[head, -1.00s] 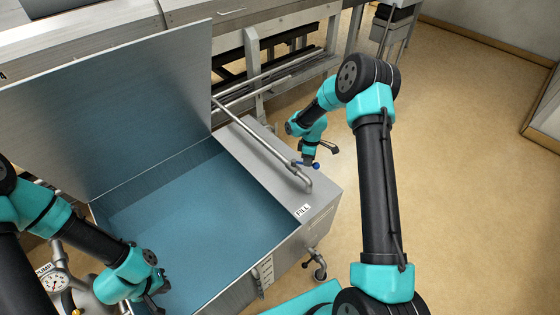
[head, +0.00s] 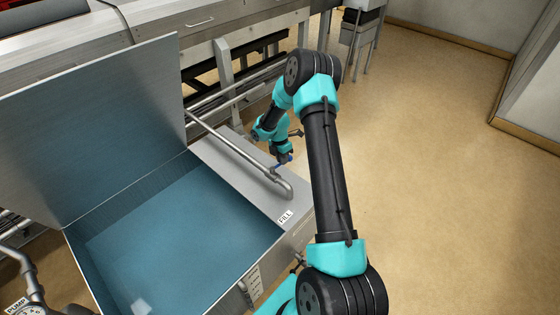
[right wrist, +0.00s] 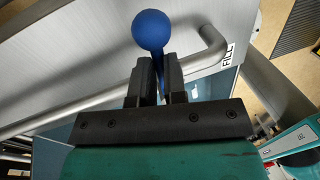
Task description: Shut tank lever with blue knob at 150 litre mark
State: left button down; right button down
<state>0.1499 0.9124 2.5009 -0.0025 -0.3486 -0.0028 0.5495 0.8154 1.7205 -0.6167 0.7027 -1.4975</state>
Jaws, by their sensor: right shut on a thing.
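The open tank (head: 215,160) holds blue-tinted water (head: 180,230). A metal fill pipe (head: 240,152) runs along its right-hand top; it also shows in the right wrist view (right wrist: 100,111). The lever's blue knob (right wrist: 151,29) stands just beyond my right fingertips (right wrist: 160,75) in the right wrist view. My right gripper (head: 281,162) is shut on the lever's stem below the knob, beside the pipe's bent end. In the head view the gripper partly hides the lever. A level scale (head: 254,284) is on the tank's front; its marks are too small to read. My left gripper is out of view.
The tank's raised lid (head: 90,125) stands at the left. A FILL label (head: 286,217) is near the pipe's outlet. A metal machine (head: 215,30) stands behind. Open floor (head: 430,170) lies at the right.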

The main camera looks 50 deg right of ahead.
jog(key=shift+w+n, duration=0.35)
jog(key=shift+n, duration=0.25)
jog(key=c, duration=1.2)
grip_release()
jog(key=shift+o, duration=0.2)
jog(key=shift+r, duration=0.15)
jog(key=w+r, duration=0.1)
jog(key=r, duration=0.7)
jog(key=w+r, duration=0.2)
jog(key=r, duration=0.6)
jog(key=shift+w+r, duration=0.25)
jog(key=shift+r, duration=0.15)
jog(key=shift+a, duration=0.1)
